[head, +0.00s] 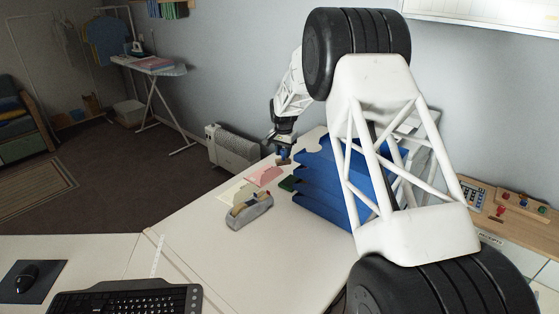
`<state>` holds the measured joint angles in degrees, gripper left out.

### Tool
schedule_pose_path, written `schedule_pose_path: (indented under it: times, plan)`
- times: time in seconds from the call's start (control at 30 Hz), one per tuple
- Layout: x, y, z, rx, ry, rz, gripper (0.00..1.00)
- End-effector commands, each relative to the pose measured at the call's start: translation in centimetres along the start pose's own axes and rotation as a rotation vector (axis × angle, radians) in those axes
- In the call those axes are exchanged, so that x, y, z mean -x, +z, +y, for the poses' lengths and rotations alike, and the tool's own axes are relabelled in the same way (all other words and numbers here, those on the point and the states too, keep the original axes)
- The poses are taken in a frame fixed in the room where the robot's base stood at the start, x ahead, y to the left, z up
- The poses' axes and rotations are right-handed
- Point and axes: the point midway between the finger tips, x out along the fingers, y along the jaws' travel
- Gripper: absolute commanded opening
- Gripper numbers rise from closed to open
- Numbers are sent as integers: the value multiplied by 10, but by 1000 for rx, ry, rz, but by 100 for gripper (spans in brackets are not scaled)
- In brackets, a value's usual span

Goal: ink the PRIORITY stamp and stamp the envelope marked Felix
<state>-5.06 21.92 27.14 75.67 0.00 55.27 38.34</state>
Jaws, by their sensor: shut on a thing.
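My gripper (283,152) is at the far end of the white desk, left of the blue trays. It is shut on a small stamp-like thing (283,161), held above the desk; its label cannot be read. A pink envelope (265,175) lies flat on the desk just below and left of my gripper. A cream envelope (232,188) lies left of it. No name can be read on either. A small dark green thing (288,184), perhaps the ink pad, lies beside the trays, below the gripper in the picture and partly hidden by them.
A stack of blue trays (318,190) stands close right of the gripper. A grey tape dispenser (249,211) stands nearer on the desk. A keyboard (125,300) and mouse (27,277) are at the lower left. The near middle of the desk (255,265) is clear.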

Motion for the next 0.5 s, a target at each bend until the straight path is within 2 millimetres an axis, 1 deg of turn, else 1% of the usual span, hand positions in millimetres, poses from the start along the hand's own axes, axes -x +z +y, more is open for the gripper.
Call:
schedule_pose_path:
  times: [0.03,0.23,0.33,0.5]
  plan:
    - [-3,-12,0,40,0,0,15]
    - [-15,-54,1,220,0,-1,15]
    - [-21,-69,2,279,0,-1,15]
    - [-28,-87,4,336,0,0,15]
